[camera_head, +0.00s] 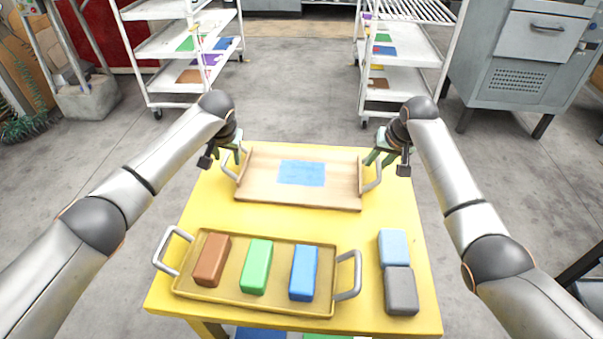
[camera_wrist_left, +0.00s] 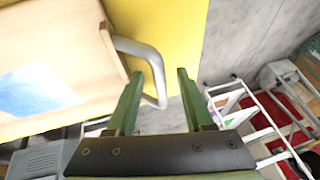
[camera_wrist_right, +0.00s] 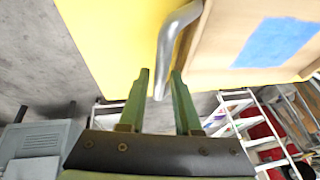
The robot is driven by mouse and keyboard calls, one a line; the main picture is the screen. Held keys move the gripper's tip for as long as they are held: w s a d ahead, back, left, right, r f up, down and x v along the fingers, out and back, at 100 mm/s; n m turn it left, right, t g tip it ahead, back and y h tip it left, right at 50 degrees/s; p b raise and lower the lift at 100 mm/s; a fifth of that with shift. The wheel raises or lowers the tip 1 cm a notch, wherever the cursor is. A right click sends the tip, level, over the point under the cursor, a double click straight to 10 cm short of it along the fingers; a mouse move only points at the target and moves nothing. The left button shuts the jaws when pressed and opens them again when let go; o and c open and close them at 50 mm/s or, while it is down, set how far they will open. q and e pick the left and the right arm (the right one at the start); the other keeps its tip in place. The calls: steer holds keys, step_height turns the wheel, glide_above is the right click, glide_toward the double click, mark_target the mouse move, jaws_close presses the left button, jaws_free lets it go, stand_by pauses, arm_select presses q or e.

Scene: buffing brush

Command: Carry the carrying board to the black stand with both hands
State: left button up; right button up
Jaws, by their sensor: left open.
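The carrying board (camera_head: 340,181) is a pale wooden tray with a blue patch in its middle and a grey metal handle at each end. It lies on the far part of the yellow table (camera_head: 205,225). My left gripper (camera_head: 237,156) is open at the board's left handle (camera_wrist_left: 152,62), which shows between the fingers in the left wrist view. My right gripper (camera_head: 373,158) is open at the right handle (camera_wrist_right: 168,50), with the bar between its fingers and small gaps beside it. I cannot identify the black stand; a dark frame (camera_head: 582,268) shows at the right edge.
A tan tray (camera_head: 255,301) with brown, green and blue blocks lies on the near part of the table. Light blue (camera_head: 393,248) and grey (camera_head: 401,290) blocks lie to its right. White shelf racks (camera_head: 160,45) and a grey cabinet (camera_head: 520,75) stand behind. Floor between them is clear.

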arm_select(q)
steer(key=shift+w+f, duration=0.1)
steer(key=shift+f, duration=0.05)
arm_select(e)
steer(key=shift+w+f, duration=0.1)
steer(key=shift+f, duration=0.1)
arm_select(q)
steer(key=shift+c, duration=0.3)
arm_select(e)
steer(key=shift+c, duration=0.3)
arm_select(q)
steer(key=c, duration=0.4)
arm_select(e)
steer(key=c, duration=0.4)
arm_select(q)
jaws_close()
arm_select(e)
jaws_close()
